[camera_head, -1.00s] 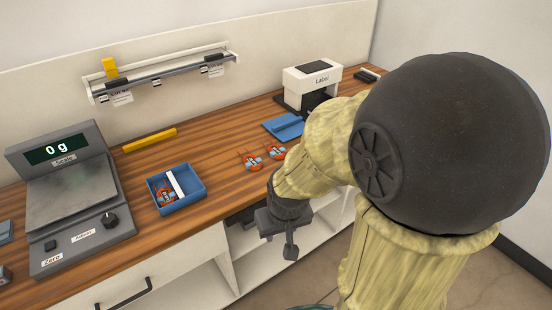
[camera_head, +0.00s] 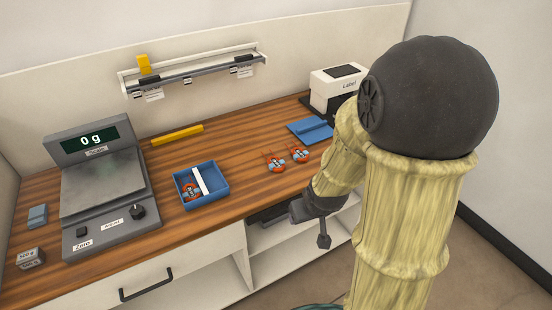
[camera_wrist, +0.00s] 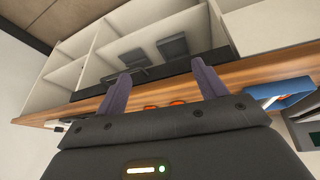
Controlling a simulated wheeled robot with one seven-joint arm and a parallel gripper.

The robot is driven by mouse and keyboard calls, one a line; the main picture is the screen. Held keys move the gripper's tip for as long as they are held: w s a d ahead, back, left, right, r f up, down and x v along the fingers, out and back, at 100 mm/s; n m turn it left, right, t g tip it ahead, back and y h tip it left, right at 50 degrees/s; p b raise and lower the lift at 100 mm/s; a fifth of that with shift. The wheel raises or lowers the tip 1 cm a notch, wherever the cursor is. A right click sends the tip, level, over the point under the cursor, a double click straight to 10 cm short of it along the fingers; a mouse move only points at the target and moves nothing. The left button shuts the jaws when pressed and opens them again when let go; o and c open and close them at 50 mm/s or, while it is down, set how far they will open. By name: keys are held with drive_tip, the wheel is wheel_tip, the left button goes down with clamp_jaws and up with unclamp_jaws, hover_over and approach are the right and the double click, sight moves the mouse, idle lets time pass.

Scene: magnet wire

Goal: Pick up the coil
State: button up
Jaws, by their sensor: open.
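Two orange-red coils with blue-grey parts lie on the wooden counter, the left coil (camera_head: 275,163) and the right coil (camera_head: 299,153). Another coil (camera_head: 190,191) lies inside the blue tray (camera_head: 215,193), left of its white divider. My gripper (camera_head: 322,228) is in front of the counter edge, low and to the right of the loose coils, apart from them. In the wrist view my gripper (camera_wrist: 160,84) shows two spread fingers with nothing between them. Orange coil parts (camera_wrist: 178,102) show small beyond it, partly hidden by the gripper body.
A scale (camera_head: 103,185) reading 0 g stands at the left. A yellow bar (camera_head: 178,135) and a blue holder (camera_head: 311,130) lie towards the back. The label printer (camera_head: 338,85) is at the back right. A wall rail (camera_head: 190,72) hangs behind. Open shelves (camera_head: 300,240) are below the counter.

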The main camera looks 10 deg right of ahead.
drive_tip(key=w+d+r+n+t+y+p, duration=0.1)
drive_tip(key=w+t+y+p, duration=0.3)
drive_tip(key=w+t+p, duration=0.4)
drive_tip(key=shift+d+r+n+y+p, duration=0.2)
drive_tip(key=shift+r+n+y+p, duration=0.1)
drive_tip(key=shift+r+n+p, duration=0.3)
drive_tip(key=shift+w+b, duration=0.15)
drive_tip(key=shift+b, duration=0.15)
drive_tip(key=w+b, duration=0.1)
drive_tip(key=b, duration=0.3)
drive_tip(key=shift+w+a+f, duration=0.1)
drive_tip(key=shift+f, duration=0.3)
drive_tip(key=b, duration=0.2)
drive_tip(key=w+b, duration=0.1)
drive_tip(key=b, duration=0.2)
drive_tip(key=shift+a+f+b, duration=0.2)
drive_tip(key=shift+a+b, duration=0.05)
drive_tip(key=shift+b, duration=0.05)
drive_tip(key=x, duration=0.9)
drive_tip(key=shift+w, duration=0.3)
